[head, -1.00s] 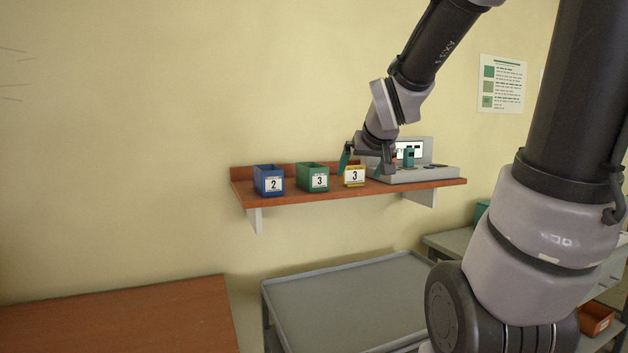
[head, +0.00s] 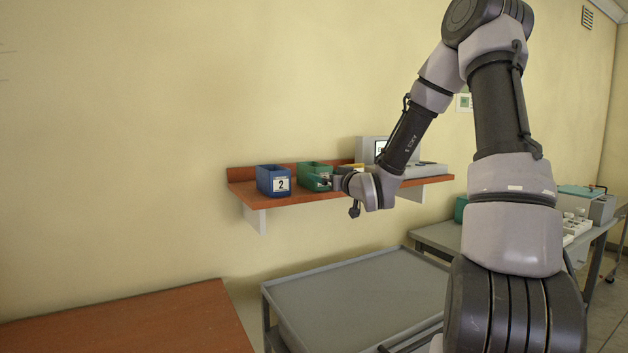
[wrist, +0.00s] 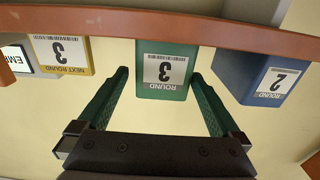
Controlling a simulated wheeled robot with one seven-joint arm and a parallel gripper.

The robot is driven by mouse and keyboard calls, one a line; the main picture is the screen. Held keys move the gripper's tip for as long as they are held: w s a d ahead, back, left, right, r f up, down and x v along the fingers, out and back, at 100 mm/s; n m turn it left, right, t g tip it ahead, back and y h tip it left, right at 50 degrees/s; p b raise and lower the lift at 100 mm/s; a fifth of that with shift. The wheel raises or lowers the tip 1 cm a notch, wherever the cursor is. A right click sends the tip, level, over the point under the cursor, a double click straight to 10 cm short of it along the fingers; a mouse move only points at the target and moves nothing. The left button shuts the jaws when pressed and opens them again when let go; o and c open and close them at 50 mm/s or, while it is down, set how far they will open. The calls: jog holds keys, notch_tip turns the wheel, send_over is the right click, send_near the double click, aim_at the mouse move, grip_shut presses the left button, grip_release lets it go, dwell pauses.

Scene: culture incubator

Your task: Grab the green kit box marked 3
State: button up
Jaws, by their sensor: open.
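The green kit box marked 3 (head: 313,170) stands on the wooden shelf between a blue box and a yellow box. In the wrist view, which is upside down, its labelled front (wrist: 165,73) shows between my fingers. My gripper (head: 323,181) is open and empty at the front of the green box. In the wrist view my gripper (wrist: 160,74) has one finger to each side of the box. The right finger looks very close to the box's edge; I cannot tell whether it touches. My wrist partly hides the box's label in the head view.
A blue box marked 2 (head: 273,181) stands left of the green box. A yellow box marked 3 (wrist: 62,53) stands on its other side, mostly hidden in the head view. A grey device (head: 420,170) occupies the shelf's right end. A grey cart (head: 350,295) stands below.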

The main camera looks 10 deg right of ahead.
jog(key=shift+f+x, duration=0.1)
jog(key=shift+x, duration=1.7)
jog(key=shift+f+x, duration=0.15)
jog(key=shift+x, duration=1.65)
jog(key=shift+s+a, duration=0.1)
jog(key=shift+a, duration=0.05)
jog(key=c, duration=1.3)
